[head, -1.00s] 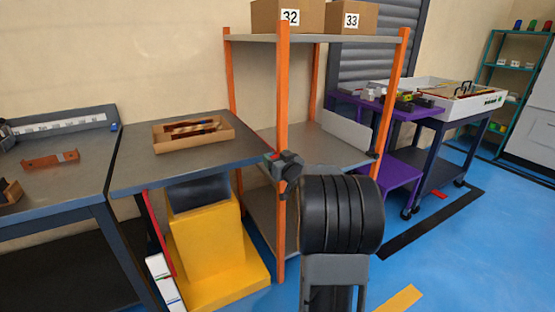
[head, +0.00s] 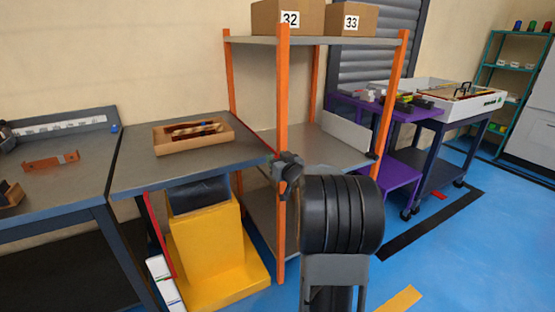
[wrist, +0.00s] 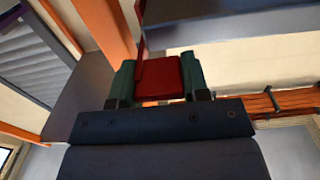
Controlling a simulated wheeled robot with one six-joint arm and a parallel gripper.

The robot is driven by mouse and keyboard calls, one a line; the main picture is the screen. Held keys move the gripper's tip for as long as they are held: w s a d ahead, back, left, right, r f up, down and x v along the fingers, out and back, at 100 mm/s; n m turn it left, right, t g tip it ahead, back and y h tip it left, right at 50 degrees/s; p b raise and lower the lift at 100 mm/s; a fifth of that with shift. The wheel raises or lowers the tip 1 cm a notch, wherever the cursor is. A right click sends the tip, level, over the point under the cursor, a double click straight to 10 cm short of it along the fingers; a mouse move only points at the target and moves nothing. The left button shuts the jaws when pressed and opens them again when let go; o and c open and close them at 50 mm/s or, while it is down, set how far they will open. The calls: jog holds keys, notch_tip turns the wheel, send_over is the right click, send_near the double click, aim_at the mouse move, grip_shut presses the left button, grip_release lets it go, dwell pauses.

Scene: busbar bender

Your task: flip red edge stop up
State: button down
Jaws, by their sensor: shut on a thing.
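The red edge stop (wrist: 160,78) shows in the wrist view as a flat red plate between the two teal fingers of my gripper (wrist: 158,80). My gripper is shut on it. A thin red part runs up from the plate beside the dark table edge (wrist: 235,25). In the head view my gripper (head: 288,166) is at the right front corner of the grey table (head: 205,170), just in front of the orange rack post. There the stop is mostly hidden by the gripper, so its exact tilt cannot be told.
A wooden tray (head: 160,147) with parts lies on the grey table. The orange rack post (head: 282,110) stands close behind my gripper. A yellow unit (head: 208,245) stands under the table. Blue floor (head: 450,250) is open at the right.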

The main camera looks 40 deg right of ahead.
notch_tip(320, 180, up, 4)
jog(key=shift+f+p, duration=0.1)
jog(key=shift+p, duration=1.1)
jog(key=c, duration=0.9)
grip_release()
jog(key=shift+c, duration=0.2)
jog(key=o, duration=0.3)
jog(key=shift+f, duration=0.1)
jog(key=shift+o, duration=0.2)
jog(key=s+a+p, duration=0.1)
jog(key=s+p, duration=0.1)
jog(key=s, duration=1.1)
jog(key=shift+s+a, duration=0.35)
jog(key=shift+a, duration=0.05)
